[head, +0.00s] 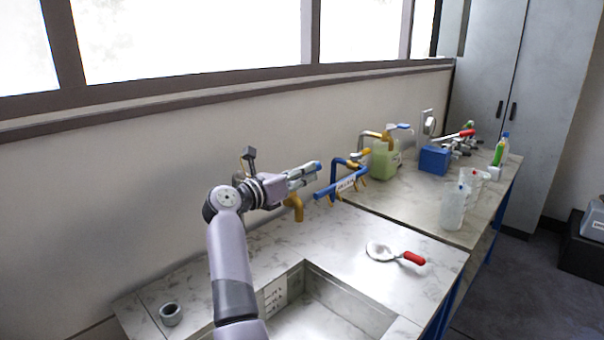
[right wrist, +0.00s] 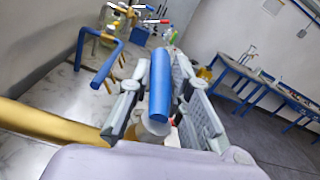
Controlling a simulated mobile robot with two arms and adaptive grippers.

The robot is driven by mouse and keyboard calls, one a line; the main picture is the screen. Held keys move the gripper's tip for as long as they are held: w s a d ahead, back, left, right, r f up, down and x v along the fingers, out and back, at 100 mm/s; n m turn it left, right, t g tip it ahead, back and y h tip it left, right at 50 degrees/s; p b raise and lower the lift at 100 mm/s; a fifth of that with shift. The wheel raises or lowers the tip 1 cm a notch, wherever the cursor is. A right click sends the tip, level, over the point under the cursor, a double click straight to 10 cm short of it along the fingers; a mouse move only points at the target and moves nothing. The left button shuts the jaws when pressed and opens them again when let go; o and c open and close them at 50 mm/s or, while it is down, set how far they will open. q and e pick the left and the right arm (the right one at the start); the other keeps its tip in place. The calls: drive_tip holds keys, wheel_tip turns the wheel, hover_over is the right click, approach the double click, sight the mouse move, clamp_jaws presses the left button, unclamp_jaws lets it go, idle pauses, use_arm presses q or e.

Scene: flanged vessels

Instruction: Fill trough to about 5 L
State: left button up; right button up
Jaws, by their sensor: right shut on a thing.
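The trough (head: 335,305) is a grey basin sunk into the marbled counter at the bottom of the head view. A white label with dark marks (head: 275,297) is on its inner wall. My arm hides part of it, and I cannot tell whether it holds water. A brass tap (head: 297,208) stands behind the trough; its brass pipe also shows in the right wrist view (right wrist: 50,121). No stream shows below its spout. My right gripper (head: 306,174) is shut on the tap's blue handle (right wrist: 160,95), which lies between the fingers. My left gripper is not in view.
A red-handled scoop (head: 382,252) lies on the counter right of the trough, and a grey ring (head: 171,314) at the left. Further back are clear jugs (head: 453,208), a green container (head: 384,162) and a blue box (head: 434,160).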

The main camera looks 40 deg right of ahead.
clamp_jaws()
drive_tip(key=shift+f+g+b, duration=0.1)
drive_tip(key=shift+g+b, duration=0.2)
drive_tip(key=shift+b, duration=0.2)
drive_tip(key=m+g+b, duration=0.1)
drive_tip(key=b, duration=0.1)
drive_tip(key=m+g+b, duration=0.1)
drive_tip(key=g+b, duration=0.1)
drive_tip(key=shift+s+f+m+g, duration=0.1)
drive_tip(key=shift+s+m+g, duration=0.2)
drive_tip(key=shift+s, duration=0.1)
drive_tip(key=shift+s+m+g+b, duration=0.1)
drive_tip(key=shift+m+g+b, duration=0.2)
drive_tip(key=shift+g+b, duration=0.15)
drive_tip(key=shift+s+a+r+m+g+y+b, duration=0.1)
drive_tip(key=shift+s+m+g+y+b, duration=0.15)
drive_tip(key=shift+m+g, duration=0.35)
drive_tip(key=shift+s+r+m+g+y+b, duration=0.1)
drive_tip(key=shift+m+g+y+b, duration=0.2)
drive_tip(key=shift+g, duration=0.45)
drive_tip(key=shift+s+a+r+m+g+y+b, duration=0.1)
drive_tip(key=shift+s+m+g+y, duration=0.15)
drive_tip(key=shift+m+g, duration=0.35)
drive_tip(key=shift+g, duration=0.4)
